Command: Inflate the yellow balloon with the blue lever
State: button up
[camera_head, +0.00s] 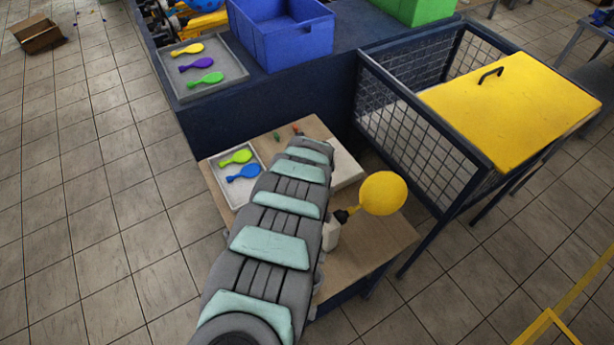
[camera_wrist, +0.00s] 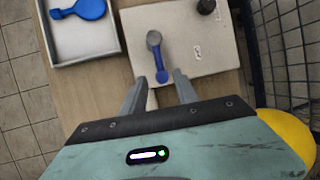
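The yellow balloon (camera_head: 383,193) is round and inflated, at the right side of the wooden table beside a black nozzle (camera_head: 345,213). Its edge also shows at the lower right of the wrist view (camera_wrist: 288,135). The blue lever (camera_wrist: 157,56) lies on a white panel (camera_wrist: 190,50) in the wrist view, its narrow end toward me. My gripper (camera_wrist: 159,76) is open, its two fingers apart and pointing at the lever's near end. I cannot tell whether they touch it. In the head view my arm hides the lever and gripper.
A white tray (camera_head: 254,152) with green and blue balloons is on the table's left. A dark round knob (camera_wrist: 206,6) stands on the panel. A mesh cage (camera_head: 420,140) with a yellow lid (camera_head: 510,105) is close on the right. A grey tray (camera_head: 235,68) holds more balloons behind.

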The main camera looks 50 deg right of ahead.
jog(key=p+v, duration=0.3)
jog(key=v, duration=0.1)
jog(key=shift+p, duration=0.35)
